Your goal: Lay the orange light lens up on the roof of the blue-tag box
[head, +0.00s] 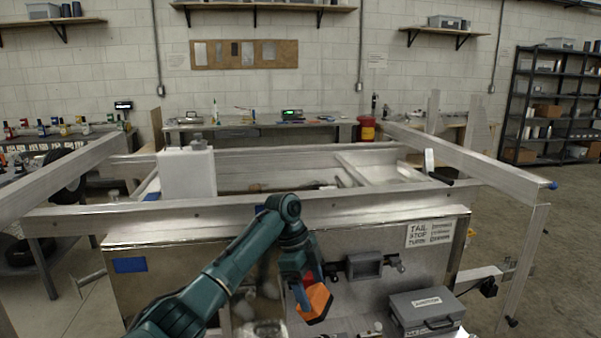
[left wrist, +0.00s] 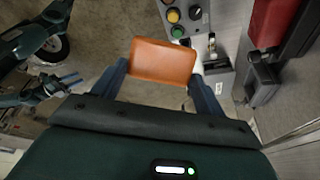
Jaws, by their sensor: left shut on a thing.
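The orange light lens (head: 314,303) is a small orange block in the head view, and it fills the middle of the left wrist view (left wrist: 162,62). My left gripper (head: 305,290) is shut on it, one finger at each side, and holds it in front of the box's front panel, below its top edge. The blue-tag box (head: 180,275) is a bare metal box with a blue tag (head: 130,265) at its upper left front. My arm crosses in front of it. What looks like my right gripper (left wrist: 66,80) shows small in the left wrist view; its opening is unclear.
A trailer rail (head: 350,208) runs along behind the box's top edge. A white block (head: 187,173) stands behind it at left. A grey case (head: 425,308) sits at the lower right. A panel with coloured buttons (left wrist: 185,14) and a red object (left wrist: 272,22) show in the wrist view.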

